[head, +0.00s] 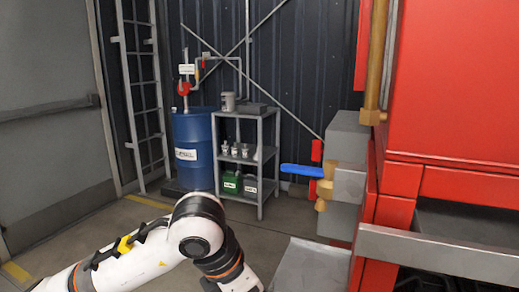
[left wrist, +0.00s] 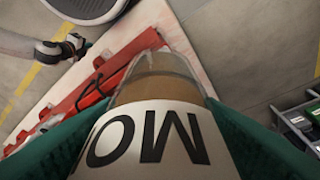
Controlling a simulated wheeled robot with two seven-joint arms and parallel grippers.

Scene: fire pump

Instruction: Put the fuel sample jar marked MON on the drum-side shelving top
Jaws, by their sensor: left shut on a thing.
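The jar (left wrist: 155,120) fills the middle of the left wrist view; its white label reads MON upside down, and its contents are brown. My left gripper (left wrist: 158,105) is shut on it, with a teal finger on each side. In the head view my left arm reaches in at the bottom, but its gripper and the jar are out of frame. The grey shelving (head: 243,114) stands right of the blue drum (head: 194,150), well ahead of the arm. Its top bears a grey can (head: 228,101) and a dark box (head: 256,108). What looks like my right gripper (left wrist: 75,46) is small; its fingers are unclear.
Small jars (head: 235,151) stand on the middle shelf; a green container (head: 232,183) and a dark one stand low. A red machine (head: 455,80) with grey blocks and a blue handle (head: 302,170) bounds the right. Open floor (head: 150,205) lies before the shelving.

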